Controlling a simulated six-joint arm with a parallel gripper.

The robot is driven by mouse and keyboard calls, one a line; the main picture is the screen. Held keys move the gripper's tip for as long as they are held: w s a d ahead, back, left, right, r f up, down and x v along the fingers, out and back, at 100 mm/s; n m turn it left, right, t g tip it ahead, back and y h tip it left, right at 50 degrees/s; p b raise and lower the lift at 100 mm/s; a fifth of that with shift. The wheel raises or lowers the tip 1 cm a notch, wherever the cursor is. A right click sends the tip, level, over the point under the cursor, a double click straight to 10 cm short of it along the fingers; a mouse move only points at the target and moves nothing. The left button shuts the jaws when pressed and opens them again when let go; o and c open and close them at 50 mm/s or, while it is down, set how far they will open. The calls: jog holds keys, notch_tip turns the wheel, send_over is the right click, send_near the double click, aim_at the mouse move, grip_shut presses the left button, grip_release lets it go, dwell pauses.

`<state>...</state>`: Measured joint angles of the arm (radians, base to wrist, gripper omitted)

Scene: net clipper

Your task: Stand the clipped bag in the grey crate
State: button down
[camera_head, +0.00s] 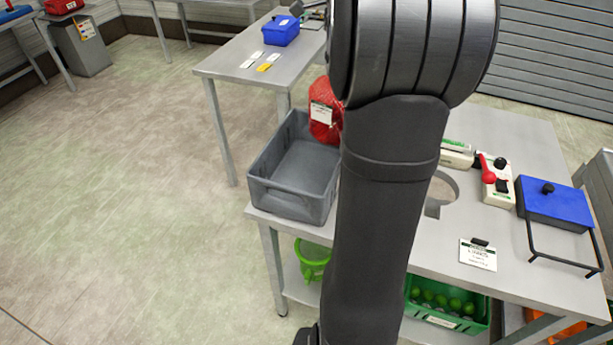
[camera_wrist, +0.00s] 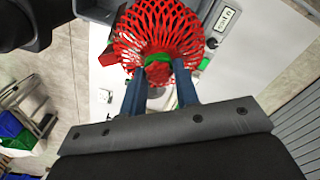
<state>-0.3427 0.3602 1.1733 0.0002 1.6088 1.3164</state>
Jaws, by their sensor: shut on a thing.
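The clipped bag is a red net bag (camera_head: 325,112) with a white label, seen in the head view at the back right corner of the grey crate (camera_head: 262,188). The crate stands on the near left part of the steel table and looks empty where I see inside. In the wrist view the red net bag (camera_wrist: 160,35) hangs with a green band at its neck. My gripper (camera_wrist: 160,78) is shut on the neck by that band. In the head view my arm hides the gripper and part of the bag and crate. I cannot tell whether the bag touches the crate.
To the right on the table (camera_head: 420,260) are a hole, a red-handled device (camera_head: 490,180), a blue-lidded box (camera_head: 555,203) with a black frame, and a sign (camera_head: 478,254). A green crate of green fruit (camera_head: 445,305) sits below. Another table with a blue box (camera_head: 281,31) stands behind.

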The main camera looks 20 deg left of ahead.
aim_at(320, 87)
jog(key=shift+n, duration=0.6)
jog(key=s+a, duration=0.2)
jog(key=a, duration=0.1)
jog(key=shift+s+a+f, duration=0.15)
jog(key=shift+s+a, duration=0.1)
jog(key=shift+s, duration=0.15)
jog(key=s+a+f+n, duration=0.1)
jog(key=s+f, duration=0.3)
jog(key=f, duration=0.8)
jog(key=shift+s+a+f, duration=0.2)
jog(key=shift+a+f, duration=0.2)
jog(key=shift+a, duration=0.2)
jog(key=shift+f, duration=0.15)
jog(key=c, duration=1.1)
grip_release()
